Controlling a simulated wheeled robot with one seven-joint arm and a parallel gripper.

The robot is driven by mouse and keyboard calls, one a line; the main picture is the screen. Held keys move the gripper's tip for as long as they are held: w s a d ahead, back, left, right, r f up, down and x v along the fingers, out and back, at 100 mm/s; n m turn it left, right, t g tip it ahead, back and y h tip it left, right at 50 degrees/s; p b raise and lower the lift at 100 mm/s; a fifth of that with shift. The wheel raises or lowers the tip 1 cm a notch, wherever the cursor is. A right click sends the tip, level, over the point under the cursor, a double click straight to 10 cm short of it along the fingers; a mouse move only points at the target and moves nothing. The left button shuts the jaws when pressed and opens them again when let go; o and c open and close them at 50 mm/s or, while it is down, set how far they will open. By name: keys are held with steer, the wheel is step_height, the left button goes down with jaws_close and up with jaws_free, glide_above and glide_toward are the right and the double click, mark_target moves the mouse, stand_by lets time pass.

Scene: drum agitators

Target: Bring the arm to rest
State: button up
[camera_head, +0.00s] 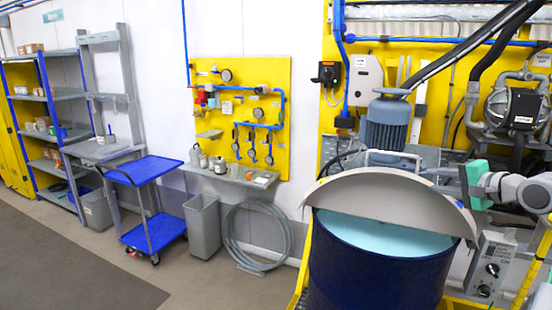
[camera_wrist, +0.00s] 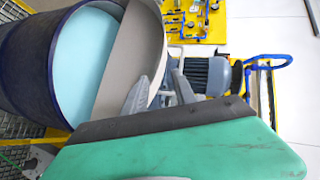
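My gripper (camera_wrist: 169,66) shows in the wrist view as two grey fingers that lean together, with at most a narrow gap at the tips. I see nothing held between them. A green, dark-edged part of my arm's end fills the lower part of that view. In the head view my arm comes in from the right, and its green end is right of the drum, beside the lid. The blue drum (camera_head: 375,272) stands at the lower right, with light-blue contents and a raised half-round grey lid (camera_head: 385,205). The drum also shows at the upper left of the wrist view (camera_wrist: 38,70).
A motor (camera_head: 387,125) stands behind the drum. A control box (camera_head: 490,264) is below my arm. A yellow tool panel (camera_head: 268,80), a blue cart (camera_head: 144,170), a grey bin (camera_head: 203,228) and shelves (camera_head: 50,97) stand leftward. The left floor is clear.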

mark_target(452, 204)
steer(key=s+d+f+n+g+h, duration=0.1)
steer(key=d+f+n+g+h, duration=0.1)
steer(key=d+f, duration=0.5)
steer(key=s+d+f+n+g+h, duration=0.1)
steer(key=s+d+f+g+h, duration=0.1)
steer(key=f, duration=0.9)
steer(key=s+a+f+n+g, duration=0.1)
steer(key=s+a+f+g, duration=0.15)
steer(key=s+f, duration=0.45)
steer(key=s+a+f+n+g, duration=0.1)
steer(key=s+a+f+g, duration=0.15)
steer(key=s+f, duration=0.5)
steer(key=s+a+n+g+h+b, duration=0.1)
steer(key=s+a+g, duration=0.1)
steer(key=s+a, duration=0.65)
steer(key=s+a+n+g+h+b, duration=0.1)
steer(key=s+a, duration=0.5)
steer(key=a, duration=0.6)
steer(key=w+a+r+n+t, duration=0.2)
steer(key=a+r+n, duration=0.3)
steer(key=a, duration=0.6)
step_height(452, 204, up, 2)
steer(key=shift+a+r+t+y, duration=0.15)
steer(key=shift+t+y, duration=0.25)
steer(key=shift+t, duration=0.2)
